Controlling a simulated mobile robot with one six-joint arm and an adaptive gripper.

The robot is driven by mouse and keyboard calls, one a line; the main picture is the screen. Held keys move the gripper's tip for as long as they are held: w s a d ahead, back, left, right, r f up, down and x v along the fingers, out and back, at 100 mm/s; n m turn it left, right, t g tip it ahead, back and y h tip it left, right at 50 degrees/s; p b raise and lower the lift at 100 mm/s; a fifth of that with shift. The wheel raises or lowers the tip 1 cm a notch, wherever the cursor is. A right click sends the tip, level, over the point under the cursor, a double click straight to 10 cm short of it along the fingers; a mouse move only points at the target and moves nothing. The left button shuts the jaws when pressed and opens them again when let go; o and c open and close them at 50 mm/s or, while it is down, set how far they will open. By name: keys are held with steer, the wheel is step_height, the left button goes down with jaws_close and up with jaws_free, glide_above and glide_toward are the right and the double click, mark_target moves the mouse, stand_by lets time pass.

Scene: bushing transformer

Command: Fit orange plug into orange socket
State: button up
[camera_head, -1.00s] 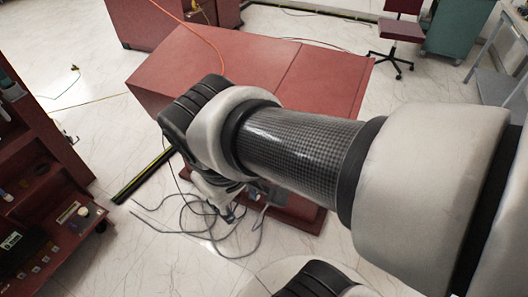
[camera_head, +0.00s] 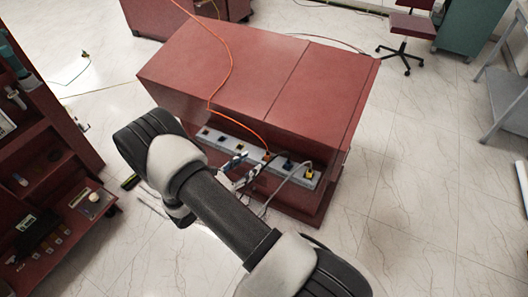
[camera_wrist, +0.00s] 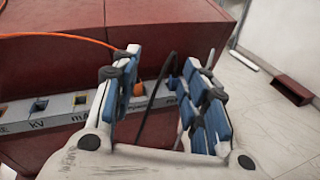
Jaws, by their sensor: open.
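The orange plug (camera_head: 267,156) is at the grey socket strip, at the end of the orange cable (camera_head: 232,70). In the wrist view the orange plug (camera_wrist: 137,89) shows just past my left finger. I cannot tell whether it is seated or only resting against the strip. The orange socket itself is hidden or not distinguishable. My gripper (camera_head: 242,169) is in front of the strip, beside the plug. In the wrist view my gripper (camera_wrist: 161,65) is open, its blue-padded fingers apart, with no plug held between them.
The grey socket strip (camera_head: 217,140) runs along a recess in the red cabinet (camera_head: 255,75). A yellow plug (camera_head: 310,174) and a dark blue plug (camera_head: 287,163) are on its right part. A red shelf unit (camera_head: 45,165) stands left.

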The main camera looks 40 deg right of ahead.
step_height(320, 180, down, 10)
steer(key=a+r+n+t, duration=0.1)
steer(key=n+t, duration=0.4)
steer(key=b, duration=0.2)
glide_toward(266, 156)
steer(key=shift+y, duration=0.3)
steer(key=x, duration=0.4)
steer(key=r+x, duration=0.1)
steer(key=x, duration=0.1)
steer(key=shift+s, duration=0.1)
steer(key=x, duration=0.2)
steer(key=b+x, duration=0.1)
steer(key=x, duration=0.1)
steer(key=shift+d+f, duration=0.25)
steer(key=shift+d, duration=0.1)
steer(key=shift+d+r+n, duration=0.1)
steer(key=shift+d+n, duration=0.15)
steer(key=shift+n, duration=0.05)
jaws_close()
